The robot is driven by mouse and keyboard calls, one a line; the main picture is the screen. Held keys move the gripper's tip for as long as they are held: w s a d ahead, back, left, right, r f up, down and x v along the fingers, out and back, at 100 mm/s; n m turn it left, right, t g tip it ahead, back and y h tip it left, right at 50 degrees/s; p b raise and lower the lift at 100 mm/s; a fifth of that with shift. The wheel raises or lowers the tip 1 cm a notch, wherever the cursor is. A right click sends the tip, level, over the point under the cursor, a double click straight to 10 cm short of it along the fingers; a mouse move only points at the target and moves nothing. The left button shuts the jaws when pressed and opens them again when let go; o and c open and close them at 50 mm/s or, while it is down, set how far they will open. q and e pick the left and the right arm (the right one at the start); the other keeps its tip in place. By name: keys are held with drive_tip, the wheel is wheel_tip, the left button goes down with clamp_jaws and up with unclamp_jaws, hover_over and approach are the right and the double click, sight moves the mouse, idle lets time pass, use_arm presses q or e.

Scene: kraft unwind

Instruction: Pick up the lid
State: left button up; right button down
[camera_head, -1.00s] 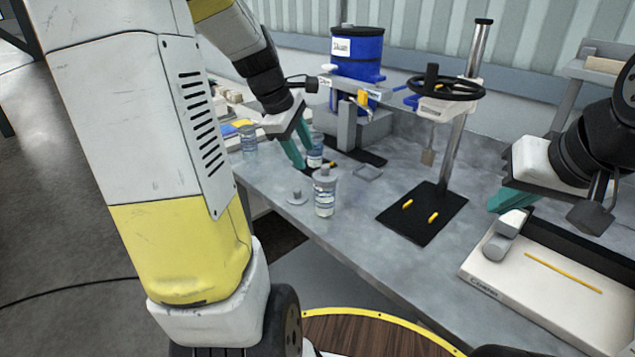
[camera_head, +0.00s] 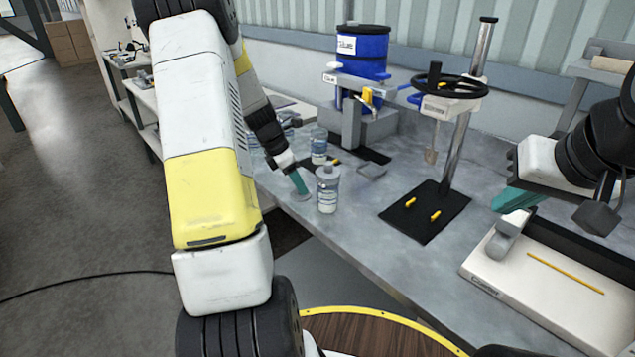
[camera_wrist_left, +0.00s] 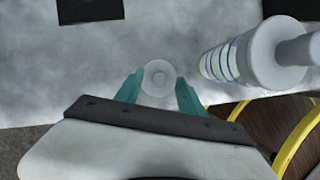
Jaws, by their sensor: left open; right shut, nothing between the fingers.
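The lid (camera_wrist_left: 159,77) is a small round, pale translucent disc with a raised knob, lying on the grey bench. In the left wrist view it lies between the two teal fingertips of my open left gripper (camera_wrist_left: 160,90), near their ends; I cannot tell whether they touch it. In the head view my left gripper (camera_head: 301,184) points down at the bench beside a capped bottle (camera_head: 327,190), and the lid is mostly hidden by the fingers. The bottle also shows at the right of the left wrist view (camera_wrist_left: 250,52). My right gripper (camera_head: 508,202) is shut and empty above the white device.
A second jar (camera_head: 319,147) stands behind the capped bottle. A black mat (camera_head: 425,212) with two yellow pieces lies under a handwheel stand (camera_head: 450,90). A white device (camera_head: 545,275) is at the right. The bench front edge is close to the lid.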

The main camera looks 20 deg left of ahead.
use_arm(q)
drive_tip(key=shift+w+d+f, duration=0.15)
drive_tip(key=shift+f, duration=0.5)
clamp_jaws()
drive_tip(key=shift+r, duration=0.15)
